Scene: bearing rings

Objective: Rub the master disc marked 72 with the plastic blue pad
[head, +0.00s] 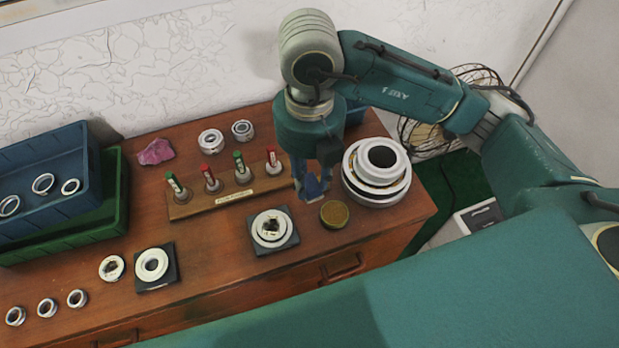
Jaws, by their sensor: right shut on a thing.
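My right gripper (312,192) points down over the back right of the wooden bench, just left of the stacked large rings. It is shut on a small blue thing, which looks like the blue pad (315,186); the fingers partly hide it. One white ring disc (271,227) lies on a dark square plate in front of and left of the gripper. Another white ring disc (152,264) lies on a second dark plate further left. I cannot read a 72 on either disc. My left gripper is out of view.
A wooden rack (226,199) with red and green-topped plugs stands left of the gripper. The stacked large rings (378,172) and a brass-coloured disc (335,213) are close by. Blue bin (42,150), green bin (108,222), pink cloth (156,151) and several loose rings are further left.

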